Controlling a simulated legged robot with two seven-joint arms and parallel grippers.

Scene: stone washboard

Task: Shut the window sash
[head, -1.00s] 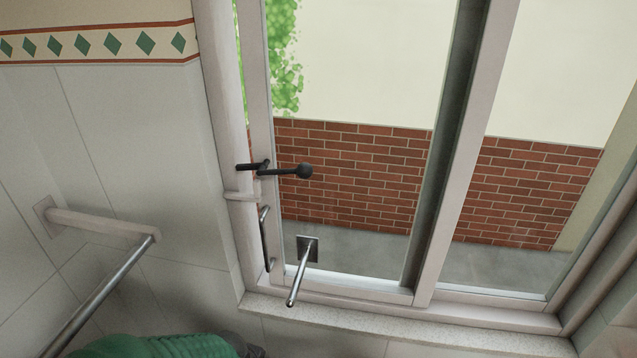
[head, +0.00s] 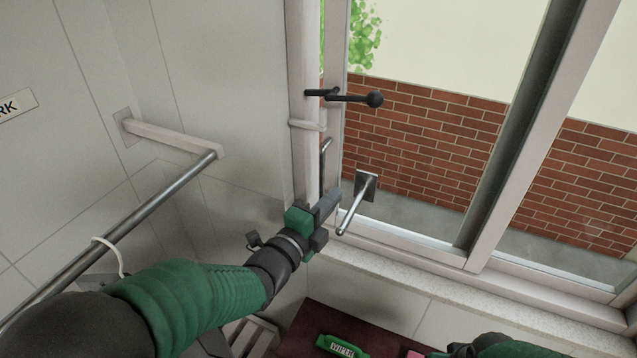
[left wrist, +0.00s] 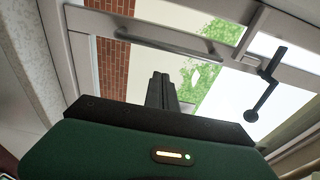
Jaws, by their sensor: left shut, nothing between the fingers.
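The window sash (head: 336,60) is a pale framed glass pane at the left of the window. A thin strip of outside light shows between it and the left jamb (head: 302,60), so it stands slightly open. A slim bar handle (head: 324,165) runs up its left stile; it also shows in the left wrist view (left wrist: 172,40). A black ball-ended lever (head: 374,99) sits above it, also in the left wrist view (left wrist: 251,115). My left gripper (head: 332,202) is shut and empty, near the handle's lower end; contact cannot be told. Its fingers show in the left wrist view (left wrist: 161,90).
A metal peg on a square plate (head: 366,185) is close right of my left gripper. A wall rail (head: 150,205) runs at left, beside my left arm. The stone sill (head: 440,280) lies below the window. A green labelled item (head: 340,346) lies at the bottom.

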